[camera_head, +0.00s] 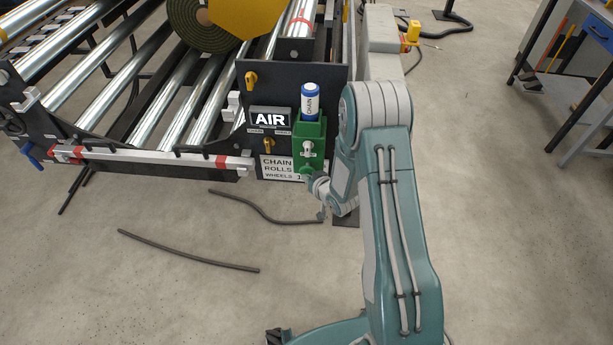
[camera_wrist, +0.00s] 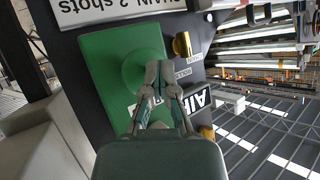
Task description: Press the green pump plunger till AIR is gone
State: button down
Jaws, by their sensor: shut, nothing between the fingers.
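The green pump (camera_head: 309,140) is a box on the dark panel, with a blue-and-white container marked CHAIN (camera_head: 310,101) on top. In the wrist view its green face (camera_wrist: 100,75) fills the left middle, and the round green plunger (camera_wrist: 135,62) sticks out of it. My gripper (camera_wrist: 158,70) is shut and empty, with its fingertips over the right part of the plunger. I cannot tell whether they touch it. In the head view my gripper (camera_head: 314,180) is at the pump's lower end. The AIR sign (camera_head: 269,119) shows white letters on black; it also appears in the wrist view (camera_wrist: 198,100).
A yellow knob (camera_head: 251,80) and another yellow knob (camera_head: 268,146) are on the panel. A white label (camera_head: 278,167) sits beside the pump's lower end. The roller frame (camera_head: 150,110) spans the left. Dark strips (camera_head: 188,250) lie on the otherwise open floor.

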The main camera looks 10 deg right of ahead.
jog(key=shift+w+d+r, duration=0.1)
jog(key=shift+w+d, duration=0.05)
jog(key=shift+w, duration=0.45)
dwell(0.4)
jog(key=shift+s+a, duration=0.3)
jog(key=shift+s, duration=0.55)
jog(key=shift+s+a, duration=0.25)
jog(key=shift+s, duration=0.6)
jog(key=s, duration=0.1)
jog(key=s+a, duration=0.1)
jog(key=s, duration=0.2)
jog(key=shift+s+a, duration=0.25)
jog(key=shift+s, duration=0.15)
